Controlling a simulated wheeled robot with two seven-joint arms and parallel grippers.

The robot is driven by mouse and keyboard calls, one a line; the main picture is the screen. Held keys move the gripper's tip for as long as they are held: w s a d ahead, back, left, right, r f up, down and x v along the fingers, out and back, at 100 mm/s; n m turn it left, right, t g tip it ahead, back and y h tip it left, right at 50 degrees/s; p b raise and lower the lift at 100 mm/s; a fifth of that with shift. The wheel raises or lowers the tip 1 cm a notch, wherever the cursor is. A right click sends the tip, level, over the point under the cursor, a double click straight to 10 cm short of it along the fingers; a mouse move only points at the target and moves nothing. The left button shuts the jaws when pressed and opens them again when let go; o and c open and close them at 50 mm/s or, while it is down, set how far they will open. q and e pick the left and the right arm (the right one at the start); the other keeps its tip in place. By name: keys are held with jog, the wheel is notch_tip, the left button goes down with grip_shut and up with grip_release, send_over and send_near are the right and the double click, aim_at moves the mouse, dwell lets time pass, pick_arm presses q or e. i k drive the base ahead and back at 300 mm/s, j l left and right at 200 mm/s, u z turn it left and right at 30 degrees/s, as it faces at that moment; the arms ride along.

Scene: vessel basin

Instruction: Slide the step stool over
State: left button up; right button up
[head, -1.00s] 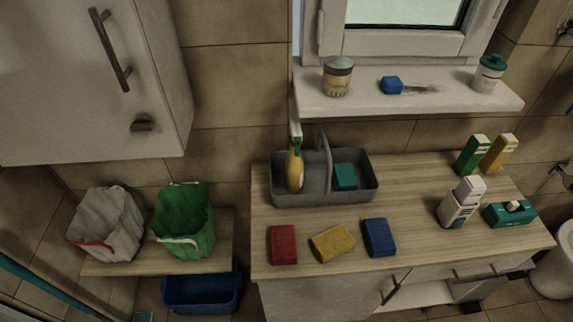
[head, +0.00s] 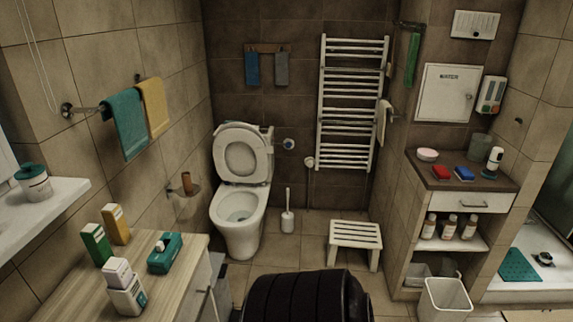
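The step stool (head: 356,236) is white with a slatted top. It stands upright on the tiled floor in the middle right of the head view, below the towel radiator and to the right of the toilet brush. Nothing rests on its top. Neither of my grippers shows in the head view, so nothing is seen touching the stool.
The toilet (head: 240,205) has its lid up. A toilet brush (head: 288,215) stands beside it. A white bin (head: 444,299) stands before the shelf unit (head: 464,200). A wooden counter (head: 165,285) is at lower left. Floor around the stool looks clear.

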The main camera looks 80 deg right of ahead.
aim_at(368, 236)
jog(key=z, duration=3.2)
jog(key=i, duration=0.1)
jog(key=u, duration=0.05)
